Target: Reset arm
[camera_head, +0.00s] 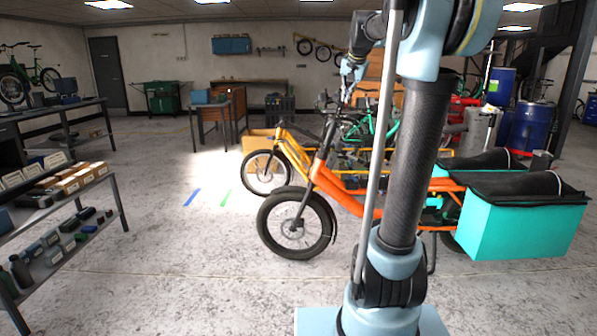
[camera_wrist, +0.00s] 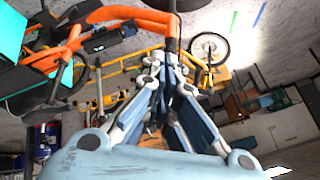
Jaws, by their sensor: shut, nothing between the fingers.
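My arm rises through the right of the head view and bends over at the top. My gripper (camera_head: 348,70) shows small and partly hidden behind the arm, in front of the far wall. In the wrist view my gripper (camera_wrist: 168,62) is shut, its blue-grey fingers drawn together with nothing held. An orange cargo bike (camera_head: 325,180) stands behind my arm, which hides part of it. The orange bike also shows upside down in the wrist view (camera_wrist: 75,45).
A shelf rack (camera_head: 60,215) with boxes and bottles stands at the left. A yellow bike (camera_head: 290,150) is behind the orange one. A turquoise cargo box (camera_head: 520,225) is at the right, with blue barrels (camera_head: 530,125) beyond. The floor (camera_head: 180,240) at centre left is clear.

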